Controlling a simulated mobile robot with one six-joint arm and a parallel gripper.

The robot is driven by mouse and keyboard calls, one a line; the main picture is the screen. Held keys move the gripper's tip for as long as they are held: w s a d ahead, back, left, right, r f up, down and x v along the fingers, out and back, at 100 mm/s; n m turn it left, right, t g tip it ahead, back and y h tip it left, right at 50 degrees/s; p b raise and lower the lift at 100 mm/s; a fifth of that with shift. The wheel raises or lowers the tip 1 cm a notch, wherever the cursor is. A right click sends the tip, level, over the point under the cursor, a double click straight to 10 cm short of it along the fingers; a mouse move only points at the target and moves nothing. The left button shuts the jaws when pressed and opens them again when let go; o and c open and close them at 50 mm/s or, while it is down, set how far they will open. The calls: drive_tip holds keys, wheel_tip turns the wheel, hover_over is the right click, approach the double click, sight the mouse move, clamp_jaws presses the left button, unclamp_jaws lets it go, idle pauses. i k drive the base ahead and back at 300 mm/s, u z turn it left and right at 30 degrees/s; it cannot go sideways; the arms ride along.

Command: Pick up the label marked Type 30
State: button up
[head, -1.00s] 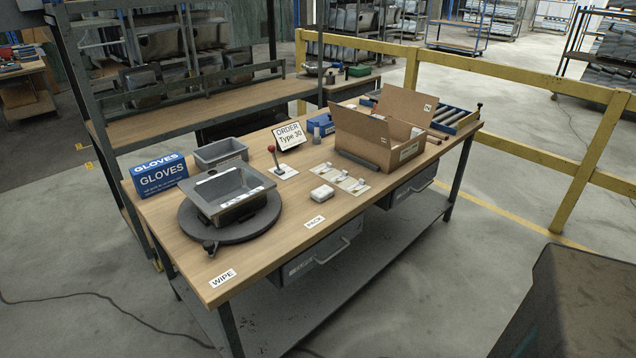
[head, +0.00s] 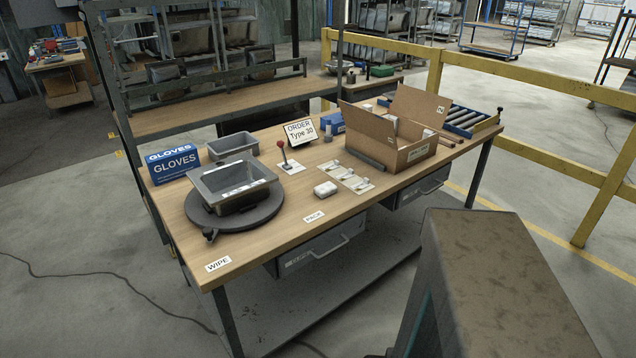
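An order sign (head: 300,132) reading "ORDER Type 30" stands tilted at the back of the wooden workbench (head: 275,223). In front of it, a row of small white labels or tags (head: 346,178) lies on the bench; their print is too small to read. I cannot tell which one is marked Type 30. A small white block (head: 325,189) sits just left of the row. My gripper is not in view. A large dark brown-grey block shape fills the lower right, probably a link of my arm.
An open cardboard box (head: 403,152) stands right of the labels. A grey tray (head: 206,179) sits on a round turntable (head: 207,222) at left, near a glove box (head: 174,164). A red-knobbed lever (head: 282,152) stands upright mid-bench. A yellow rail (head: 540,155) runs behind.

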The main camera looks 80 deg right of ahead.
sight(347, 174)
drive_tip(key=u, duration=0.65)
drive_tip(key=k, duration=2)
drive_tip(key=z, duration=1.3)
